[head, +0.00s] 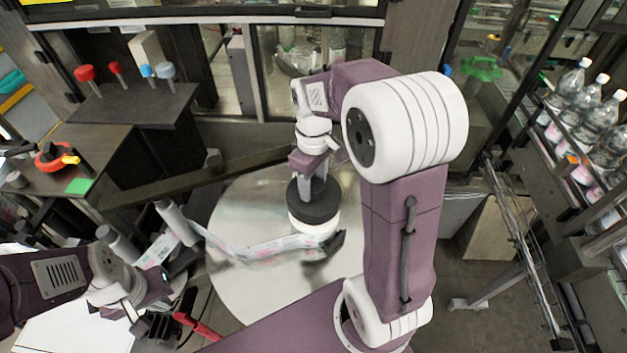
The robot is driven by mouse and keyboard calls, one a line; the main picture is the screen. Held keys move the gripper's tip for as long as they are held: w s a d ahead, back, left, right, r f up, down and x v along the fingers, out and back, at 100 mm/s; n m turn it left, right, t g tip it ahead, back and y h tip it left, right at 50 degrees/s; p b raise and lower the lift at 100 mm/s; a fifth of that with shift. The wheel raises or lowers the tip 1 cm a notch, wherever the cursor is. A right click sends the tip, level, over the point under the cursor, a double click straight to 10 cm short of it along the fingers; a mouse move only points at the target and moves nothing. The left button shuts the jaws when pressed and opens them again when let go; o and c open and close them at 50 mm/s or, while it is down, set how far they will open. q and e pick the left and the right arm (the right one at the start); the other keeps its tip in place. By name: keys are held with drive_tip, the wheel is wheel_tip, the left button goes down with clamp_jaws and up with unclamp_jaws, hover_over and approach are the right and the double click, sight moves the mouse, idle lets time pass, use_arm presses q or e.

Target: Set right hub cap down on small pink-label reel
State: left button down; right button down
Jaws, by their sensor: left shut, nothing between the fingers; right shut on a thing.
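My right gripper (308,166) is shut on the right hub cap (316,207), a dark grey disc with an upright knob, in the middle of the head view. The cap is directly over a small white reel (311,226) and looks level. It seems to touch the reel's top, but I cannot tell whether it is fully seated. The cap hides the reel's top and core. A pale label strip with pink marks (268,249) runs left from the reel. My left gripper (157,326) is shut and empty at lower left.
The reel stands over a large round silver plate (236,285). Grey rollers (176,222) stand left of it. A dark bar (205,180) crosses behind. A shelf with red and blue knobs (137,107) is at upper left. Bottles (585,115) line the right side.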

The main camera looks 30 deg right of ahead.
drive_tip(key=shift+f+b, duration=1.4)
drive_tip(key=shift+f, duration=0.6)
drive_tip(key=shift+c, duration=2.4)
unclamp_jaws()
wheel_tip(320, 180, up, 8)
drive_tip(key=shift+r+b, duration=0.25)
drive_tip(key=shift+b, duration=0.45)
drive_tip(key=shift+r, duration=0.35)
